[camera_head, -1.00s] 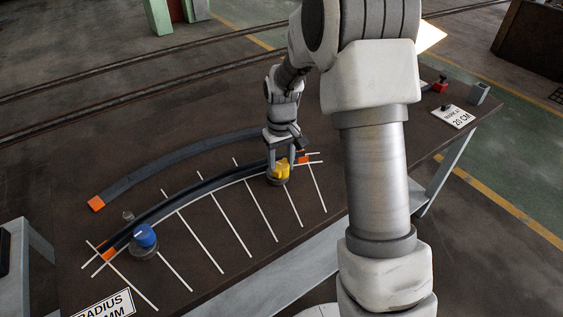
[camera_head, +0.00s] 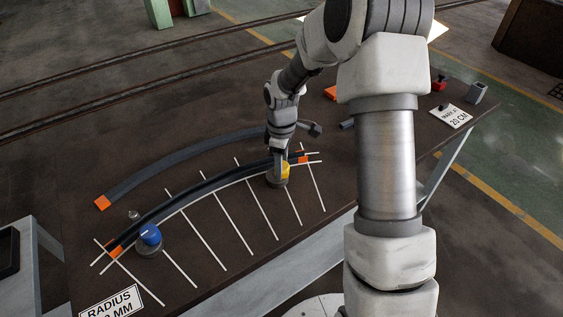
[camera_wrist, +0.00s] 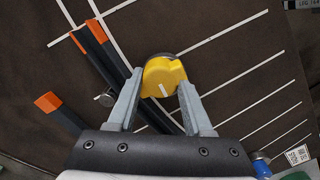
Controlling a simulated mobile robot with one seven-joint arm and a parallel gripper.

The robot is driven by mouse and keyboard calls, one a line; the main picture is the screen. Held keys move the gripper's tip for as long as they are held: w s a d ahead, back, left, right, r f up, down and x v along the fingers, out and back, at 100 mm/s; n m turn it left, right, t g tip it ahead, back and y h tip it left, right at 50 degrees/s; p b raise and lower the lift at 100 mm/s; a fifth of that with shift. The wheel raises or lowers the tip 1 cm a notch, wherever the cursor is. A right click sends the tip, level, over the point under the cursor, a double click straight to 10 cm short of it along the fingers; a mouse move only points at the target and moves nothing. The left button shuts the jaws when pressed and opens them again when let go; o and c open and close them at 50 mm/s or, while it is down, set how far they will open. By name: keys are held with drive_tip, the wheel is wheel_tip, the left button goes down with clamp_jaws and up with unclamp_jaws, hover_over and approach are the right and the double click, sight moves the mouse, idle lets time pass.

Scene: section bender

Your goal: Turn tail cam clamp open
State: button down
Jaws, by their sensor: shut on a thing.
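The yellow cam clamp (camera_head: 286,171) sits on the table at the right end of a dark curved bar (camera_head: 205,190) with orange ends. In the wrist view the yellow clamp (camera_wrist: 163,72) has a rounded cam shape and a white mark facing my gripper. My gripper (camera_wrist: 161,84) is shut on it, one finger on each side. In the head view my gripper (camera_head: 280,165) points down and partly hides the clamp. The blue cam clamp (camera_head: 151,235) stands at the bar's left end, and its edge shows in the wrist view (camera_wrist: 261,166).
A second curved bar (camera_head: 180,162) with an orange end lies behind the first. White lines (camera_head: 209,230) cross the tabletop. A radius sign (camera_head: 112,303) is at the front left. A red item (camera_head: 438,84), a grey block (camera_head: 477,92) and a 20 CM sign (camera_head: 451,116) are at the right.

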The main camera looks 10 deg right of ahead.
drive_tip(key=shift+n, duration=0.5)
drive_tip(key=shift+c, duration=1.5)
unclamp_jaws()
drive_tip(key=shift+r, duration=0.1)
wheel_tip(320, 180, up, 17)
drive_tip(key=p, duration=0.2)
drive_tip(key=shift+r, duration=0.15)
